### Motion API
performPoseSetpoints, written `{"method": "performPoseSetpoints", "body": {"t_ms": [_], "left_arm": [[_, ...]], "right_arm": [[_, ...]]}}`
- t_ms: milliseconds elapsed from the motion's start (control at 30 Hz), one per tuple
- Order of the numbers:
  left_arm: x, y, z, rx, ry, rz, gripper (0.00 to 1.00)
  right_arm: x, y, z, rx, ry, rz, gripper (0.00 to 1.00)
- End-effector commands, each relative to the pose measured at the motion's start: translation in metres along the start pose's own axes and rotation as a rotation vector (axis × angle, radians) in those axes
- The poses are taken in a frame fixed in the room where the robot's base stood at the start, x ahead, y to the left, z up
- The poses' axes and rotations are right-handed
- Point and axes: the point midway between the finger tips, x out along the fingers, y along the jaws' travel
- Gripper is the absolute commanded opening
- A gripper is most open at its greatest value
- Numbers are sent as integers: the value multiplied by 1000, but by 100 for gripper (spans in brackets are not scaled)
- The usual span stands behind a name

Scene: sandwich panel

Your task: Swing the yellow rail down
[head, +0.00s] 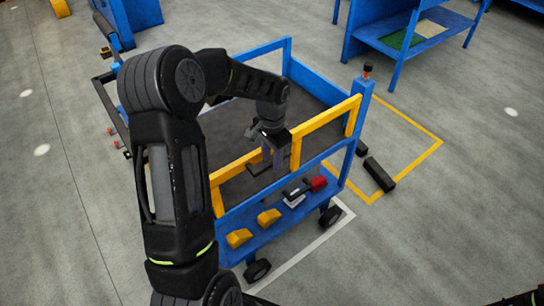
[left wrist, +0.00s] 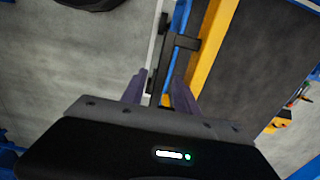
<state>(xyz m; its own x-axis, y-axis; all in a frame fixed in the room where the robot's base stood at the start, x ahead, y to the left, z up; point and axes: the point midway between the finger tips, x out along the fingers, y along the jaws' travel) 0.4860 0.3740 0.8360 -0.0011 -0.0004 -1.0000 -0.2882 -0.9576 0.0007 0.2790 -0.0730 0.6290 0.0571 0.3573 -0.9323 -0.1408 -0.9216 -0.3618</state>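The yellow rail (head: 325,117) stands raised along the near long side of a blue cart, with posts below its top bar. In the left wrist view the rail (left wrist: 212,45) runs just beyond my right-hand finger. My left gripper (head: 272,158) points down at the middle of the rail and hides part of its top bar. In the left wrist view its two purple fingers (left wrist: 158,95) are apart with a gap between them, and a black bracket (left wrist: 161,60) shows beyond. Whether a finger touches the rail cannot be told.
The cart's dark deck (head: 225,132) is bare. Its lower shelf (head: 285,212) carries yellow blocks, a red item and a grey item. A black bar (head: 380,174) lies on the floor at the right. A blue rack (head: 440,45) stands behind.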

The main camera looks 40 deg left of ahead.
Motion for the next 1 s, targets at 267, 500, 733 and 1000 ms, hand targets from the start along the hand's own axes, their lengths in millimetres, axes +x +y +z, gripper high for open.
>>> {"method": "performPoseSetpoints", "body": {"t_ms": [267, 500, 733, 1000], "left_arm": [[1, 0, 0, 0, 1, 0, 36], [1, 0, 0, 0, 1, 0, 16], [1, 0, 0, 0, 1, 0, 0], [1, 0, 0, 0, 1, 0, 0]], "right_arm": [[0, 0, 0, 0, 0, 0, 36], [0, 0, 0, 0, 0, 0, 36], [0, 0, 0, 0, 0, 0, 36], [0, 0, 0, 0, 0, 0, 36]]}}
